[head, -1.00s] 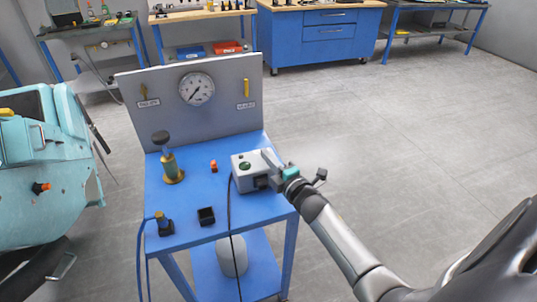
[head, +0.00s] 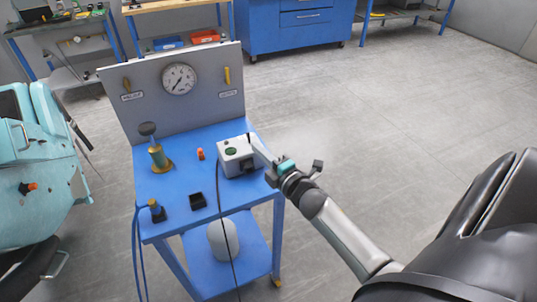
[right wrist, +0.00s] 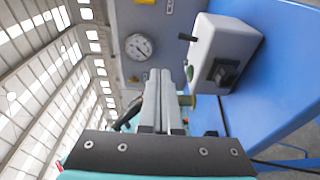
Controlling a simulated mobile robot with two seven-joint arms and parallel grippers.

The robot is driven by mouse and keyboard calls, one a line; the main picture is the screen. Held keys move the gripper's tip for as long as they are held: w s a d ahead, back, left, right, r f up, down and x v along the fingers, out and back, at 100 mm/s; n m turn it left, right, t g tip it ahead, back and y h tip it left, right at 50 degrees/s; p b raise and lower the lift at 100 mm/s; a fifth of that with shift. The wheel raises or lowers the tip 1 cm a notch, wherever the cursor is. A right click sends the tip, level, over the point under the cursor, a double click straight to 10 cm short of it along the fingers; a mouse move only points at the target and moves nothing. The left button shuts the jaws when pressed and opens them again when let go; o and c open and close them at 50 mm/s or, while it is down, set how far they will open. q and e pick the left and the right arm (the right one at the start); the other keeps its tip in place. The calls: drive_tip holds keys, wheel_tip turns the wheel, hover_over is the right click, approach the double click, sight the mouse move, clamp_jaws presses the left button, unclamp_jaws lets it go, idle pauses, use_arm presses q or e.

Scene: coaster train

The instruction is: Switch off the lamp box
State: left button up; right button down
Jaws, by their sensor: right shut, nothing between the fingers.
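The lamp box (head: 232,164) is a light grey box with a dark green round lens on top. It stands on the blue table at its right side. In the right wrist view the lamp box (right wrist: 221,45) shows a black rocker switch (right wrist: 223,73) and a small black lever (right wrist: 188,37). My right gripper (head: 257,147) is at the box's right side, its fingers together and empty. In the right wrist view the right gripper (right wrist: 163,75) points up beside the box; I cannot tell whether it touches. My left gripper is not in view.
The blue table (head: 178,196) also holds a brass-based post (head: 158,158), an orange-topped piece (head: 201,154), a small black open box (head: 197,201) and a black cable. A grey panel with a gauge (head: 179,79) stands behind. A teal machine (head: 35,160) is at left. Open floor lies right.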

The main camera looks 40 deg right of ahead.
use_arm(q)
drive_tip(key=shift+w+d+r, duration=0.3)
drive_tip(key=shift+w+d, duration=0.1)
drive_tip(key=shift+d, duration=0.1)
use_arm(e)
drive_tip(key=s, duration=0.1)
drive_tip(key=s+r, duration=0.1)
drive_tip(key=s, duration=0.2)
drive_tip(key=shift+s+a+r, duration=0.25)
drive_tip(key=shift+s+r, duration=0.05)
drive_tip(key=shift+r, duration=0.1)
